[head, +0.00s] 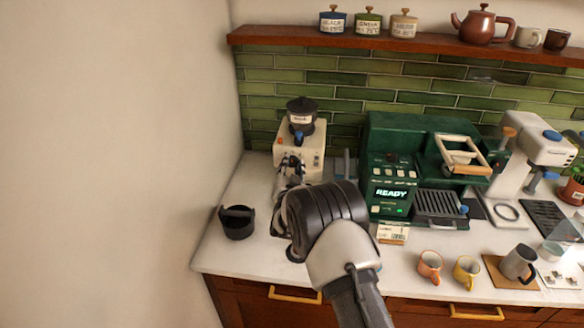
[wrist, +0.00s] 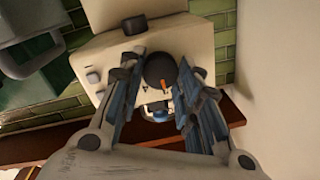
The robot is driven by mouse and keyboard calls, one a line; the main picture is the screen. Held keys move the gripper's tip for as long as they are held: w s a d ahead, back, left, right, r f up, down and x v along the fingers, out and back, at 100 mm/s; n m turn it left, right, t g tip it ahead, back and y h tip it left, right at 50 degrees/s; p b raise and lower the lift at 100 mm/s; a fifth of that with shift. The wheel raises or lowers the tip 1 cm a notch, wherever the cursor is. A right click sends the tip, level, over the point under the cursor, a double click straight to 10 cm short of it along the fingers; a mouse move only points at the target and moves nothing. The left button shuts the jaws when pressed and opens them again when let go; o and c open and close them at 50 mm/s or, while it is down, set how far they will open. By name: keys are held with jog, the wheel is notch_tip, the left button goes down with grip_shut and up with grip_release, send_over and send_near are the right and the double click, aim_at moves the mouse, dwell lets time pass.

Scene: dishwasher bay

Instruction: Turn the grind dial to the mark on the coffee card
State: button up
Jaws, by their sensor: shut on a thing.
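The cream grinder (head: 312,152) with a dark hopper (head: 301,112) stands against the tiles at the left of the counter. Its grind dial (wrist: 160,69) is a dark round knob with an orange pointer line, facing my wrist camera. My gripper (wrist: 163,86) is at the grinder's front, its two blue-padded fingers on either side of the dial and shut on it. In the head view my gripper (head: 291,168) partly covers the grinder's front and hides the dial. The coffee card (head: 391,233) stands in front of the green machine; its writing is too small to read.
The green espresso machine (head: 388,165) reading READY stands right of my arm. A black container (head: 237,222) sits on the counter at left, near the wall. Orange (head: 430,265) and yellow (head: 466,270) mugs stand at the front edge. A wooden shelf (head: 400,45) runs above.

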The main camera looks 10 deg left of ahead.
jog(key=n+b, duration=0.2)
jog(key=n, duration=0.2)
jog(key=shift+b, duration=0.35)
jog(key=n+b, duration=0.1)
jog(key=n, duration=0.3)
jog(key=shift+g, duration=0.3)
jog(key=n, duration=0.4)
jog(key=shift+a+r+n+h, duration=0.1)
jog(key=shift+r+n+h, duration=0.05)
jog(key=shift+n+h, duration=0.15)
jog(key=n+p, duration=0.1)
jog(key=n, duration=0.3)
jog(key=shift+h, duration=0.3)
jog(key=shift+n+p, duration=0.3)
jog(key=o, duration=1.1)
